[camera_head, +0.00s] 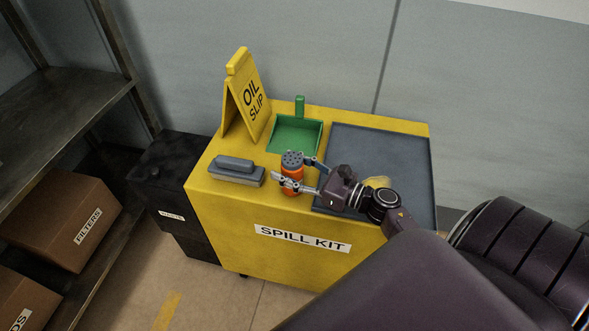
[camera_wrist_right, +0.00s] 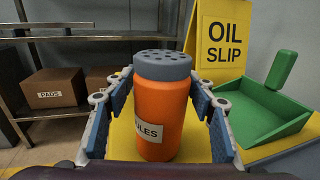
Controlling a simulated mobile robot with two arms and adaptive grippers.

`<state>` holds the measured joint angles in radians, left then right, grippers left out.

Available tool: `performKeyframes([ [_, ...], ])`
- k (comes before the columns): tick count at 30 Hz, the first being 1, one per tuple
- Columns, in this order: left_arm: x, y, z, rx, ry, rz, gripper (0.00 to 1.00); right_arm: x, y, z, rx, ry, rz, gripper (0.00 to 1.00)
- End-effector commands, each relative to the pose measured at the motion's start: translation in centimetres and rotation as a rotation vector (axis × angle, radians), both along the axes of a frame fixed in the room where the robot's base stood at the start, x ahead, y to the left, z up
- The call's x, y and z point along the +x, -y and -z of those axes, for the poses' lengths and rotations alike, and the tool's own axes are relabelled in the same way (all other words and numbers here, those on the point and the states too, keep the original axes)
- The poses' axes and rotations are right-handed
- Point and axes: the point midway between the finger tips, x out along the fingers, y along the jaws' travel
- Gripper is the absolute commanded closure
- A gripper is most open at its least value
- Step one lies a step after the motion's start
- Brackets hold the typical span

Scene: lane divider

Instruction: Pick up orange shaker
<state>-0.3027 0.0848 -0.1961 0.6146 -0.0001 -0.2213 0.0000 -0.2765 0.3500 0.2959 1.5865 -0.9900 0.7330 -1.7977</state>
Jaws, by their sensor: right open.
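The orange shaker (camera_head: 291,176) stands upright on the yellow spill kit cart, with a grey perforated lid. In the right wrist view the shaker (camera_wrist_right: 160,110) fills the middle, with a partly hidden white label ending in "LES". My right gripper (camera_head: 296,175) reaches in from the right, with its fingers on either side of the shaker. In the right wrist view my right gripper (camera_wrist_right: 163,120) is open, its blue pads left and right of the shaker with a gap showing on the right. My left gripper is not in view.
On the cart (camera_head: 225,205) are a grey brush (camera_head: 236,170) left of the shaker, a green dustpan (camera_head: 297,134) behind it, a yellow "OIL SLIP" sign (camera_head: 246,95) and a dark grey tray (camera_head: 370,145) at right. A yellow item (camera_head: 377,181) is partly hidden behind my arm.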

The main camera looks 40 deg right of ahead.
Motion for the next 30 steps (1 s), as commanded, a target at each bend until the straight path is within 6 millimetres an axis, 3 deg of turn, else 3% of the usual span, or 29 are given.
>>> performKeyframes([
  [3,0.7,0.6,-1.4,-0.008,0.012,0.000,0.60,1.8,-0.5,-0.9,0.001,0.002,0.001,0.49],
  [7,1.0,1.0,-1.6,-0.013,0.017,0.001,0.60,3.1,-1.2,-0.6,0.003,0.001,0.002,0.49],
  [17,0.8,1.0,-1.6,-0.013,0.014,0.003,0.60,3.6,-1.4,-0.4,0.001,0.000,0.001,0.49],
  [30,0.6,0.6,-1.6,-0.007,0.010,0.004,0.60,3.5,-1.4,-0.4,0.000,0.000,0.001,0.98],
])
